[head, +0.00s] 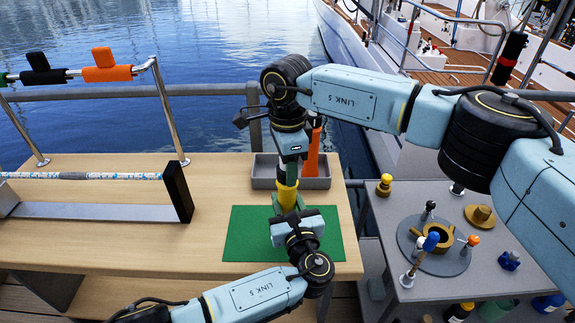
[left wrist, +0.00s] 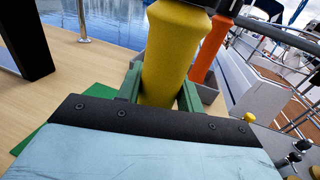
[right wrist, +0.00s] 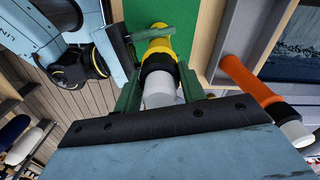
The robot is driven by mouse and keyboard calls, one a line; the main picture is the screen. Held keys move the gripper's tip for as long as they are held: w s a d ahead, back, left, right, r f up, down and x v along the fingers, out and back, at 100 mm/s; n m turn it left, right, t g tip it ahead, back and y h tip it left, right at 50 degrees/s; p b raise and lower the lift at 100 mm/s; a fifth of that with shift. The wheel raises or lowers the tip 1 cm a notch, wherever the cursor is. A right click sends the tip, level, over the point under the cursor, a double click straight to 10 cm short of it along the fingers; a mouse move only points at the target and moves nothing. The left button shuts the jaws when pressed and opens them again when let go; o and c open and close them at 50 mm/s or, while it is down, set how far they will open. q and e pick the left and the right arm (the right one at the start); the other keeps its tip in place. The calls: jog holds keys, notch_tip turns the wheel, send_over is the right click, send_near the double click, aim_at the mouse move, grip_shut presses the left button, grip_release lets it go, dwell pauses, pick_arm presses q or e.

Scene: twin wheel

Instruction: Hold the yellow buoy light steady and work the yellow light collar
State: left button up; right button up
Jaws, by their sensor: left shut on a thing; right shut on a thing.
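The yellow buoy light (head: 286,196) is held upright above the green mat (head: 242,240), between my two grippers. My left gripper (head: 284,207) is shut on its yellow body, which also fills the jaws in the left wrist view (left wrist: 172,55). My right gripper (head: 291,165) comes down from above and is shut around the upper end. In the right wrist view the yellow buoy light (right wrist: 160,44) has a black ring and a pale grey cylinder between my right fingers. The yellow light collar is at this gripped end; its exact edge is partly hidden by the fingers.
An orange buoy light (head: 312,150) stands in the grey tray (head: 262,172) behind. A rope on a stand (head: 100,213) occupies the left bench. A grey table (head: 390,235) with a ring fixture and several small fittings is at right. The wooden bench (head: 190,245) is clear left of the mat.

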pick_arm(q)
jog(key=shift+f, duration=0.25)
pick_arm(e)
jog(key=o, duration=1)
notch_tip(320, 180, up, 12)
jog(key=shift+s+r, duration=0.1)
pick_arm(q)
jog(key=o, duration=1.2)
jog(key=shift+r, duration=0.15)
jog(key=shift+c, duration=0.2)
jog(key=v, duration=1.2)
